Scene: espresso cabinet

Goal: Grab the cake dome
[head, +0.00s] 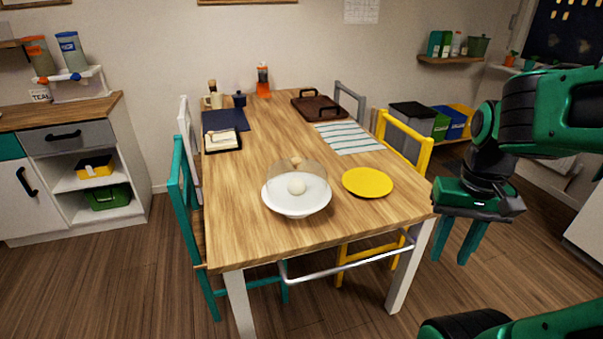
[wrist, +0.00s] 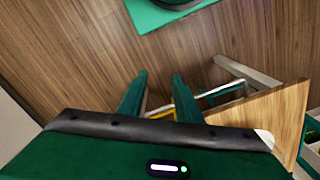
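The cake dome (head: 310,172) is a see-through, faintly brown cover with a small knob on top. It appears to sit on a white round dish (head: 297,207) on the near part of the wooden table. A pale round item (head: 296,188) shows at the dish's middle. My gripper (head: 449,261) is at the right, beyond the table's right near corner and well apart from the dome. Its two green fingers point down with an empty gap between them. The fingers also show in the wrist view (wrist: 160,78), over the floor beside the table. The dome is not visible there.
A yellow plate (head: 368,182) lies right of the dish. A striped cloth (head: 348,138), brown tray (head: 319,108) and bottles stand farther back. A metal rail (head: 340,271) runs below the near edge.

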